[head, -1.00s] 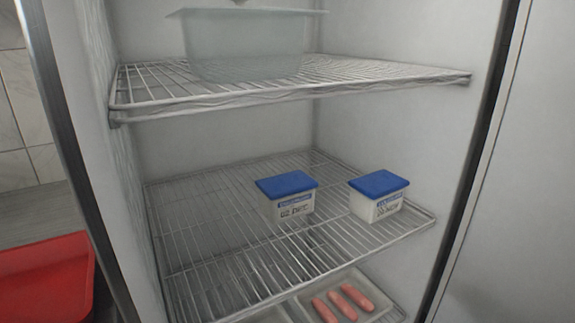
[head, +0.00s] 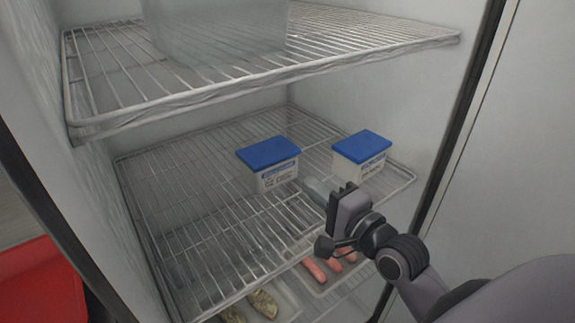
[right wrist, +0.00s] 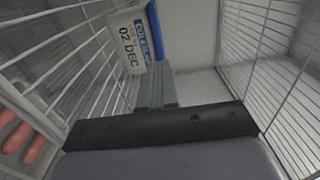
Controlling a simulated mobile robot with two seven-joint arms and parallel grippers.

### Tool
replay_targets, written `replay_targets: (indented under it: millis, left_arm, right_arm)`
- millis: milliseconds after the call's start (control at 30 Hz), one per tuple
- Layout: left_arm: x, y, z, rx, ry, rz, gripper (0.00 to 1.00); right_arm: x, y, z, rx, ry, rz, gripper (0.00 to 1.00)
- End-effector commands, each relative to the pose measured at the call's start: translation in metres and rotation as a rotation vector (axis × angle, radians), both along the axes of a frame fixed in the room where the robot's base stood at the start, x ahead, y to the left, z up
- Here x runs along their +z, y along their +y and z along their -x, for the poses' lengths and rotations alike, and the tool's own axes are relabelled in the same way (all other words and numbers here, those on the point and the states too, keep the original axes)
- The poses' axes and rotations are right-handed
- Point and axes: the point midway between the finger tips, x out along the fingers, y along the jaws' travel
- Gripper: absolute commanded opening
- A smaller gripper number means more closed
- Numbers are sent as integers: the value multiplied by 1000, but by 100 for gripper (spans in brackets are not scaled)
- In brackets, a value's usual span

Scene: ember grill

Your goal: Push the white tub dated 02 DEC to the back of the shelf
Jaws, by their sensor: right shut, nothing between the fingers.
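The white tub dated 02 DEC (head: 275,178) has a blue lid and stands upright on the middle wire shelf (head: 190,215), the left of two alike tubs. Its printed date also reads clearly, turned sideways, in the right wrist view (right wrist: 130,45). My right gripper (head: 314,188) is over the front part of the shelf, just right of and in front of this tub. Its fingers are shut and empty, pointing at the tub's front in the right wrist view (right wrist: 158,75). I cannot tell whether they touch it. My left gripper is not in view.
A second blue-lidded white tub (head: 360,157) stands to the right, its date too small to read. A large clear container (head: 215,35) sits on the upper shelf (head: 270,72). Trays with sausages (head: 314,270) and other food lie below. Bare shelf extends behind the tubs.

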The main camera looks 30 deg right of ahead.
Motion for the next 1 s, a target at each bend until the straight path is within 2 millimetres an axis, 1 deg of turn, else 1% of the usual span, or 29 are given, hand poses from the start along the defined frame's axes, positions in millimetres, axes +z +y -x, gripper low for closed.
replay_targets:
  millis: [33, 300, 500, 700, 1000]
  left_arm:
    - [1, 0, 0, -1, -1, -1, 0]
    - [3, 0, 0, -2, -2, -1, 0]
    - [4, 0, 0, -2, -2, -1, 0]
    - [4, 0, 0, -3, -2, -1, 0]
    - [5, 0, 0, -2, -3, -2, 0]
  right_arm:
    - [1, 1, -9, 0, -2, -1, 0]
    - [1, 7, -49, 0, 0, 1, 0]
    - [0, 10, -72, 0, 0, 1, 0]
    - [0, 12, -83, 0, 1, 1, 0]
    - [0, 12, -85, 0, 1, 1, 0]
